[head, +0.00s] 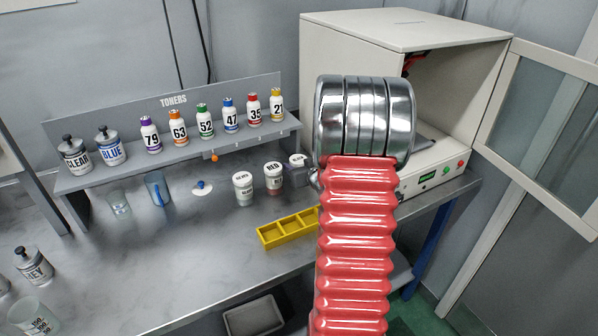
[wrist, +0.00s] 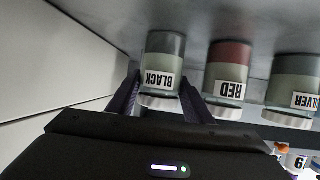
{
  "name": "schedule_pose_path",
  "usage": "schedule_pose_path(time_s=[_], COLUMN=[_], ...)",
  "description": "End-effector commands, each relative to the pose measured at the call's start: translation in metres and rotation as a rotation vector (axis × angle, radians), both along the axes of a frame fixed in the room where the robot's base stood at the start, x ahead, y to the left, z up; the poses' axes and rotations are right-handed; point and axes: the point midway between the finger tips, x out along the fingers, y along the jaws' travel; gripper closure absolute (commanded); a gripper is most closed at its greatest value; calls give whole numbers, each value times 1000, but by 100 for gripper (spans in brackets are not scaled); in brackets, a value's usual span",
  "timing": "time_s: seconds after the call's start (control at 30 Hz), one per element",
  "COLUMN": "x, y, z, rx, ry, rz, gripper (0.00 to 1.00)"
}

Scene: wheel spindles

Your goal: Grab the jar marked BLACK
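The jar marked BLACK (wrist: 162,60) shows upside down in the wrist view, with a grey body, a white lid and a black-lettered label. My gripper (wrist: 160,98) has one finger on each side of this jar, near its lid end. The fingers look spread, and I cannot tell whether either touches it. In the head view the same jar (head: 298,161) stands on the bench at the right end of a row of three, partly hidden by my arm. My gripper is mostly hidden behind my red and chrome arm there.
The RED jar (wrist: 228,72) and the SILVER jar (wrist: 294,82) stand beside it; the nearer finger sits by the gap to RED. A yellow tray (head: 268,236) lies in front. The white cabinet (head: 345,60) stands open at right. The toner shelf (head: 225,133) runs behind.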

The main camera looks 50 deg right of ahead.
Motion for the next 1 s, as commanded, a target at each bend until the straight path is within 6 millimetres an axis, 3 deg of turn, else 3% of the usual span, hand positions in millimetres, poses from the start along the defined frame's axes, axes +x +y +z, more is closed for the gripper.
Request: schedule_pose_path(time_s=[0.37, 0.77, 1.0], x=[0, 0, 0], y=[0, 0, -1], z=[0, 9, 40], rx=[0, -2, -4], ry=[0, -2, -5], rz=[0, 0, 0], gripper=[83, 83, 83])
